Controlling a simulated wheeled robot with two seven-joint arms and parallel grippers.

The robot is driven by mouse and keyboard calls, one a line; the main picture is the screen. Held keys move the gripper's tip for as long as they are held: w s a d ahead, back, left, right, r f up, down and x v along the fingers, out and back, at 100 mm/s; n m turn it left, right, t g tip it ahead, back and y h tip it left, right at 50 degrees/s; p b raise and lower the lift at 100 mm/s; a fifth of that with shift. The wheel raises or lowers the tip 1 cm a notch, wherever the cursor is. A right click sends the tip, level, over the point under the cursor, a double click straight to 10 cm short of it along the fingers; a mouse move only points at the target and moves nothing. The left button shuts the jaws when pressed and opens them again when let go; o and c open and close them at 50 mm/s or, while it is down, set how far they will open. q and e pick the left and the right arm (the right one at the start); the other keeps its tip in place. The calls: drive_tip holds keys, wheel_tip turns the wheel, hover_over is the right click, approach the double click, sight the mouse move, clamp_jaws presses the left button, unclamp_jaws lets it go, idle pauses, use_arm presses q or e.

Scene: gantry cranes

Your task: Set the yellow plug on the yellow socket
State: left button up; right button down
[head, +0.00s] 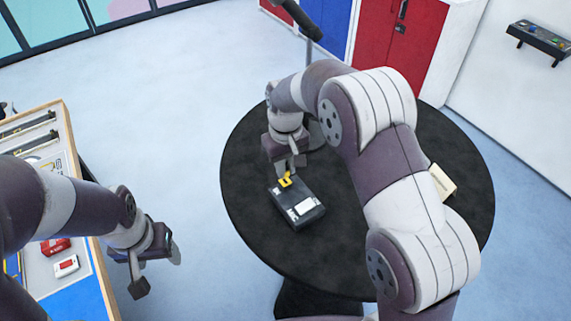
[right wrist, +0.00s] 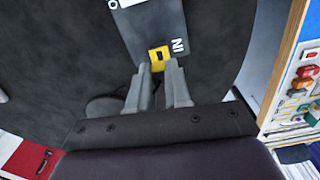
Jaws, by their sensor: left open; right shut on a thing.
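A dark box (head: 298,207) with a white label lies on the round black table. In the right wrist view, the box (right wrist: 145,28) bears the letters "IN" near its end. My right gripper (head: 287,172) is at the far left end of the box, pointing down. Its fingers (right wrist: 159,72) are shut on the yellow plug (right wrist: 153,66), a small yellow piece with a dark opening beside the "IN" mark. The yellow (head: 285,181) also shows in the head view. I cannot separate plug from socket or tell whether they touch. My left gripper (head: 157,270) is open and empty, away from the box.
The round black table (head: 250,240) is mostly clear. A light wooden piece (head: 442,181) lies near its right edge, partly behind my right arm. A wood-edged workbench (head: 88,225) with red and white items stands at left. Cabinets (head: 385,45) stand behind.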

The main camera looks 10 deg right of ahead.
drive_tip(key=shift+f+b, duration=0.35)
drive_tip(key=shift+f, duration=0.3)
drive_tip(key=shift+f, duration=0.55)
idle(1.6)
drive_tip(key=c, duration=0.5)
unclamp_jaws()
drive_tip(key=shift+r+p, duration=2.65)
drive_tip(key=shift+r, duration=0.95)
drive_tip(key=shift+f, duration=0.15)
